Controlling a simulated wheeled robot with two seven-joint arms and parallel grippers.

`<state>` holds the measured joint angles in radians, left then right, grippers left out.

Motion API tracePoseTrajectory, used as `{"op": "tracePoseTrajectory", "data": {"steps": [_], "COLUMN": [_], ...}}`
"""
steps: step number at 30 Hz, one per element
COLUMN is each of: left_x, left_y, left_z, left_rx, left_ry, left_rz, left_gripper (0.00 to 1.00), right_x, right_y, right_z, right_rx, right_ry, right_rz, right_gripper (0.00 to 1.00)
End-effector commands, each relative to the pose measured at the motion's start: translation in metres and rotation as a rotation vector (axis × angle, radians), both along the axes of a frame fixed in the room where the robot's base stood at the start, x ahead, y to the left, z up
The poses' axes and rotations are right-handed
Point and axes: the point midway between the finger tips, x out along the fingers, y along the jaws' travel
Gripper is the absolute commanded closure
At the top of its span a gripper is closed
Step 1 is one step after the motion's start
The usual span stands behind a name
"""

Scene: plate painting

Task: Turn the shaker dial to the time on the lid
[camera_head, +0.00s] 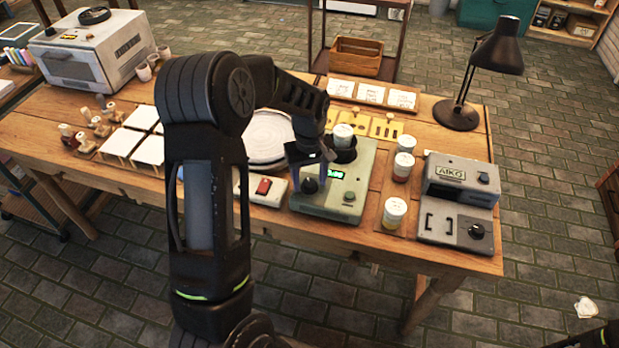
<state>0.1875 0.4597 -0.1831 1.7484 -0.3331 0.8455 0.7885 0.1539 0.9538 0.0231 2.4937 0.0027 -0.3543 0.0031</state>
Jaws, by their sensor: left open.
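The shaker (335,205) is a grey-green box on the table, with a small green lit display (336,174) too small to read surely. Its dark dial (310,186) is on the left of its top, and a small green knob (349,196) is at its front right. A jar with a white lid (344,131) sits in the shaker's dark holder (345,152); any writing on the lid is unreadable. My left gripper (310,172) is open, pointing down at the dial, its fingers around or just above it; I cannot tell if they touch. My right gripper is not in view.
Several lidded jars (396,209) stand right of the shaker, beside a grey AIKO machine (459,201). A box with a red switch (263,187) and a round wheel (266,138) are to the left. A black lamp (497,52) stands behind. My left arm covers the table's middle.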

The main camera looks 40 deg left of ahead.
Motion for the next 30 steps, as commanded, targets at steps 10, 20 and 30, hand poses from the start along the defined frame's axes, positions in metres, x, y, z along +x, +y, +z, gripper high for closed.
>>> {"op": "tracePoseTrajectory", "data": {"steps": [10, 20, 30], "left_x": [0.0001, 0.0001, 0.0002], "left_y": [-0.0001, -0.0001, -0.0001], "left_z": [0.0001, 0.0003, 0.0004], "left_rx": [0.0, 0.0, 0.0], "left_ry": [0.0, 0.0, 0.0], "left_rz": [0.0, 0.0, -0.001], "left_gripper": [0.59, 0.86, 1.0], "right_x": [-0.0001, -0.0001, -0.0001], "right_y": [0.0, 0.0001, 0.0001], "right_z": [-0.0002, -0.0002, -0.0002], "right_rx": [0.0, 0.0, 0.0], "right_ry": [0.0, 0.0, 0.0], "right_rz": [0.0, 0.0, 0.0], "right_gripper": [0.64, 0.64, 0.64]}}
